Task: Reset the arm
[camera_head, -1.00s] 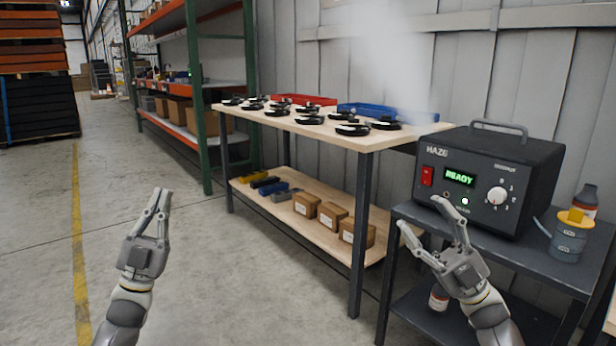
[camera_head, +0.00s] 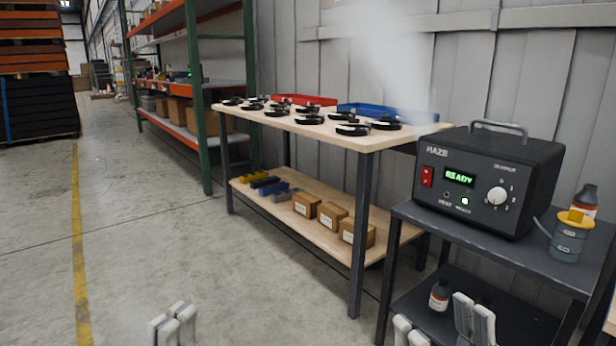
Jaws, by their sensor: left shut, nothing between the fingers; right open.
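My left gripper (camera_head: 174,326) shows only its fingertips at the bottom edge of the head view, left of centre, over bare floor. Its fingers are shut with nothing between them. My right gripper (camera_head: 442,328) also shows only its fingertips at the bottom edge, in front of the dark cart's lower shelf. Its fingers are apart and empty. The rest of both arms is out of the picture. The black haze machine (camera_head: 488,180) stands on the dark cart (camera_head: 430,220), its green display reading READY.
A wooden workbench (camera_head: 365,138) carries several black round items, a red tray (camera_head: 303,100) and a blue tray (camera_head: 385,113). Boxes (camera_head: 331,216) sit on its lower shelf. A yellow-capped canister (camera_head: 569,240) and a bottle stand on the cart. Open floor (camera_head: 150,230) lies to the left.

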